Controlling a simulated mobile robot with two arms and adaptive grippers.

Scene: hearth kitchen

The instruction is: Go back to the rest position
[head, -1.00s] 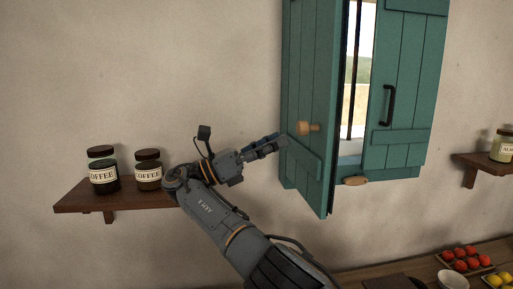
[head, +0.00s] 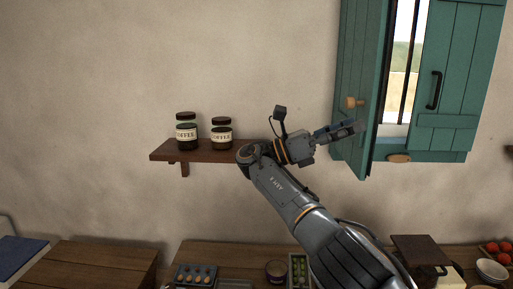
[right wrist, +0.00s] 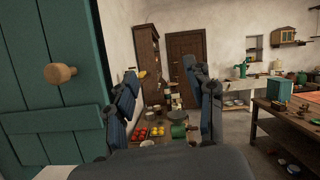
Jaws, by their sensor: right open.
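My right gripper (head: 350,130) is raised in front of the wall, its fingers pointing right toward the teal left shutter (head: 352,75). In the right wrist view its two fingers (right wrist: 166,105) stand wide apart with nothing between them. The left shutter (right wrist: 45,120) fills the left of that view, and its wooden knob (right wrist: 60,73) is beside the fingers, not held. The knob also shows in the head view (head: 354,103). The left shutter stands swung out from the window, with bars and daylight in the gap. My left gripper is not in view.
A wall shelf (head: 195,155) with two coffee jars (head: 187,135) is just left of my right wrist. Below, a wooden counter (head: 225,255) holds an egg tray (head: 196,274), a dark box (head: 418,250), a white bowl (head: 491,269) and red fruit (head: 497,250). The wall above the shelf is clear.

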